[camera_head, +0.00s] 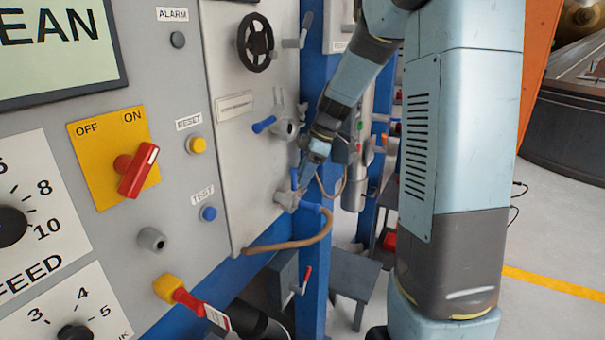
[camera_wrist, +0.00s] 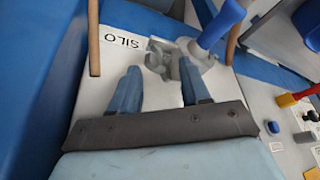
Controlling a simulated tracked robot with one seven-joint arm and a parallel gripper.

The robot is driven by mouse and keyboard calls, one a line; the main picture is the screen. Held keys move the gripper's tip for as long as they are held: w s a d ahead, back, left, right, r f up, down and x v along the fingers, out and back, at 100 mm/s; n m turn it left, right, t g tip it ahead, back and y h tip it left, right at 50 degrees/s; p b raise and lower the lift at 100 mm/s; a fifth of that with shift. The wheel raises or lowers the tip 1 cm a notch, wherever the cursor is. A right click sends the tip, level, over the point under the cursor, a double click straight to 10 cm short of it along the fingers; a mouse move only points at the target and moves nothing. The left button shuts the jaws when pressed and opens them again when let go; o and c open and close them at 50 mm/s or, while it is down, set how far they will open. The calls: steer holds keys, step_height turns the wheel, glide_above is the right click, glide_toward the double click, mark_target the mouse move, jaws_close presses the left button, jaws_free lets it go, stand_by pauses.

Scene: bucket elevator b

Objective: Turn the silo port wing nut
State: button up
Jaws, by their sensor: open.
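The silo port is a grey metal fitting (camera_wrist: 197,50) on the pale panel, beside the upside-down SILO label (camera_wrist: 122,39) in the wrist view. A small grey winged part, which looks like the wing nut (camera_wrist: 160,60), sits at its left side. A blue handle (camera_wrist: 221,23) sticks out from the fitting. My gripper (camera_wrist: 160,70) is open, its two blue fingers apart, with the winged part near the gap between their tips. I cannot tell whether they touch it. In the head view my gripper (camera_head: 305,178) is small, just above the port fitting (camera_head: 286,200).
A brown hose (camera_head: 298,243) curves below the port. Above it, another fitting (camera_head: 285,129) with a blue handle (camera_head: 263,125) and a black handwheel (camera_head: 256,42) project from the panel. A blue post (camera_head: 313,275) stands close on the right.

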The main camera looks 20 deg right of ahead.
steer(key=shift+f, duration=0.1)
steer(key=shift+c, duration=0.2)
jaws_close()
steer(key=shift+a, duration=0.2)
steer(key=shift+d, duration=0.1)
